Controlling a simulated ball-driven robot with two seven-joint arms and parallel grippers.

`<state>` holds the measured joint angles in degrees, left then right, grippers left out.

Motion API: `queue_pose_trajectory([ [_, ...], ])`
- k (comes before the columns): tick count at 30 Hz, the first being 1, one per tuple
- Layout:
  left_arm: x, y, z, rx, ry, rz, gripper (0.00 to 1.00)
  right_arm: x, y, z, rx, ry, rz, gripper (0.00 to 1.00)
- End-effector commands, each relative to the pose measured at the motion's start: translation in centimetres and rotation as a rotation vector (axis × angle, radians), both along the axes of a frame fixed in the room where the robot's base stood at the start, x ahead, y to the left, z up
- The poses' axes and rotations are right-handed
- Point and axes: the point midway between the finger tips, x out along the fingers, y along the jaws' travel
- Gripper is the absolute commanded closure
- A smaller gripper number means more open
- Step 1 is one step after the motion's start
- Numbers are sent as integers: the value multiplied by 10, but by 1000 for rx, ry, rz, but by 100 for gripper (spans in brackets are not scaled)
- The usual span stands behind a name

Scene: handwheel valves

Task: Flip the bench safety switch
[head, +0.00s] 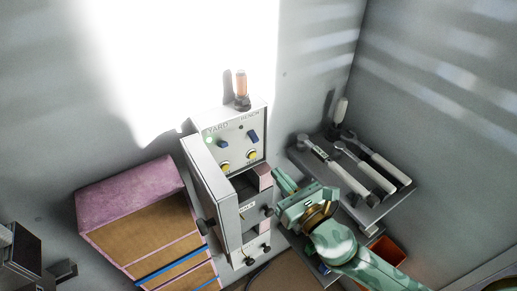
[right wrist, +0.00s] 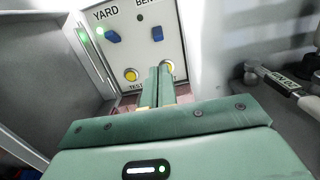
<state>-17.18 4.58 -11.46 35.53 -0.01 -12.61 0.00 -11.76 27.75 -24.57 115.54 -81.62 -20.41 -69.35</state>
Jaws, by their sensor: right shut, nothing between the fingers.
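The white panel (head: 212,129) carries the labels YARD and BENCH. The bench switch (head: 253,136) is the blue lever on the right, and the yard switch (head: 223,143) is the blue lever on the left. In the right wrist view, the bench switch (right wrist: 157,33) is just beyond my fingertips, apart from them. A green lamp (right wrist: 99,31) glows by YARD; the lamp (right wrist: 140,17) by BENCH is dark. My right gripper (head: 280,178) is shut and empty, right of and below the panel. It also shows in the right wrist view (right wrist: 160,70). My left gripper is out of view.
Yellow buttons (head: 252,154) sit under the switches. An open cabinet door (head: 203,172) stands left of the panel. A pink cabinet (head: 128,196) stands at left. An orange-handled tool (head: 242,86) stands on top.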

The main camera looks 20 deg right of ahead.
Motion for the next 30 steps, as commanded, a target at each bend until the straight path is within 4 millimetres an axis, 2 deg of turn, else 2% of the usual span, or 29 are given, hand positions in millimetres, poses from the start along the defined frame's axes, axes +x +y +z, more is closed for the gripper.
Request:
queue_pose_trajectory([
  [14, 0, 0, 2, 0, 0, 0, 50, 5, 0, 1, -22, -5, -4, 100],
  [17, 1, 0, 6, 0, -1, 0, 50, 16, 3, 3, -21, -6, -5, 100],
  [24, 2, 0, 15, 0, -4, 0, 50, 58, 15, 7, -21, -6, -5, 100],
  [30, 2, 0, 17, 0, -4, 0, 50, 86, 22, 8, -20, -3, -5, 100],
])
